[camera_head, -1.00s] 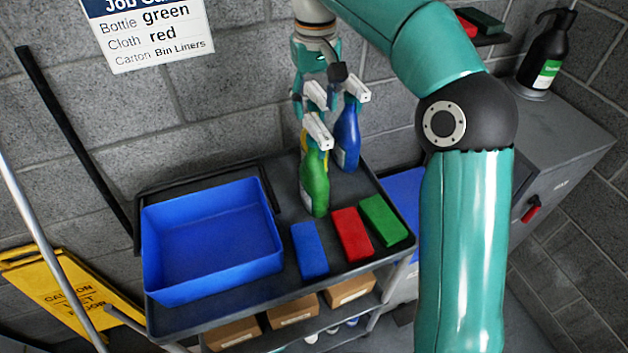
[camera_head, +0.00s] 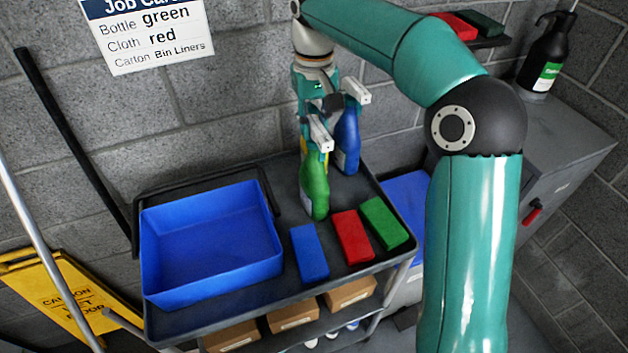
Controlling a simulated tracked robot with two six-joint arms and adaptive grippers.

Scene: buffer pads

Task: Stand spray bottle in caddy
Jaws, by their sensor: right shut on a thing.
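A green spray bottle (camera_head: 314,186) with a white trigger head stands upright on the dark cart top. A blue spray bottle (camera_head: 347,142) stands behind it to the right. A little yellow of another bottle (camera_head: 328,165) shows between them; its head is hidden by my gripper. My right gripper (camera_head: 317,140) points down at the green bottle's head and neck and appears shut on it; the fingertips are partly hidden. A blue open bin (camera_head: 210,288), likely the caddy, sits empty on the cart's left. My left gripper is not in view.
Blue (camera_head: 309,252), red (camera_head: 352,237) and green (camera_head: 384,223) cloths lie at the cart's front right. Cartons (camera_head: 292,314) sit on the shelf below. A job card (camera_head: 150,35) on the wall reads bottle green, cloth red. A black pump bottle (camera_head: 545,60) stands on the cabinet.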

